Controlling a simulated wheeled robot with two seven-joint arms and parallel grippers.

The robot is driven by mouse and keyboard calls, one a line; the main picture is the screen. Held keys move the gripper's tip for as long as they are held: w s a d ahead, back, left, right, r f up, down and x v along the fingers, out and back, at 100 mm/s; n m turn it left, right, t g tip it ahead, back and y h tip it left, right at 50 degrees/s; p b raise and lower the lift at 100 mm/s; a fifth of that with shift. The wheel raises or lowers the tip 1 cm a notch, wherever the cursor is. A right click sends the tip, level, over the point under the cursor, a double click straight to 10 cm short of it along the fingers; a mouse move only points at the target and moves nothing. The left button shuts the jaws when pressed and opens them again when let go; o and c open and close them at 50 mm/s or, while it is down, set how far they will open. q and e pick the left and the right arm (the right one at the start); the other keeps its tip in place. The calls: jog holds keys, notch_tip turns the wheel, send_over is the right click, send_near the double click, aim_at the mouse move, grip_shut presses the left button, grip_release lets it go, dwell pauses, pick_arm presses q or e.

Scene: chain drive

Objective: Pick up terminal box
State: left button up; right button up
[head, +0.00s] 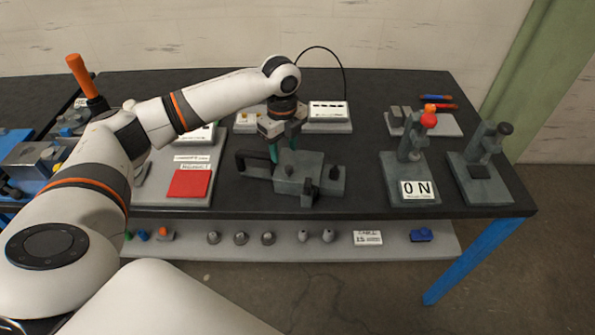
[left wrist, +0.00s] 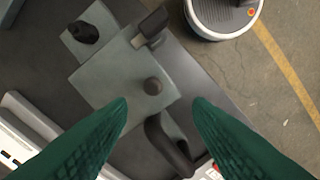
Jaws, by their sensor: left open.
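My left gripper (head: 283,148) is open and points down at the back edge of a grey block-like fixture (head: 300,174) on the dark table. In the left wrist view the green fingers (left wrist: 160,102) are apart with nothing held. The fixture (left wrist: 105,80) has dark knobs, a clamp and a dark loop handle (left wrist: 170,150), which lies ahead of and below the fingers. A white box with dark marks (head: 328,110) and a black cable stands behind the gripper. No label readable here tells which thing is the terminal box. My right gripper is not in view.
Two grey presses (head: 410,165) (head: 480,165) stand at the right; one carries a white "ON" sign. A red pad (head: 189,183) lies at left. A tray (head: 440,124) sits at the back right. A lower shelf (head: 390,250) holds several small parts. Bare table lies between fixture and presses.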

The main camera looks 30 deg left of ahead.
aim_at(289, 166)
pick_arm(q)
jog(key=shift+w+f, duration=0.2)
jog(key=shift+f, duration=0.25)
jog(key=shift+w+f, duration=0.2)
jog(key=shift+f, duration=0.25)
jog(key=shift+d+f+p, duration=0.15)
jog(key=shift+f+p, duration=0.2)
jog(key=shift+f, duration=0.15)
jog(key=shift+d+f+p, duration=0.15)
jog(key=shift+f+p, duration=0.2)
jog(key=shift+f, duration=0.15)
notch_tip(289, 166, down, 2)
jog(key=shift+s+f, duration=0.1)
jog(key=shift+f, duration=0.4)
jog(key=shift+c, duration=0.4)
jog(key=c, duration=0.9)
grip_shut()
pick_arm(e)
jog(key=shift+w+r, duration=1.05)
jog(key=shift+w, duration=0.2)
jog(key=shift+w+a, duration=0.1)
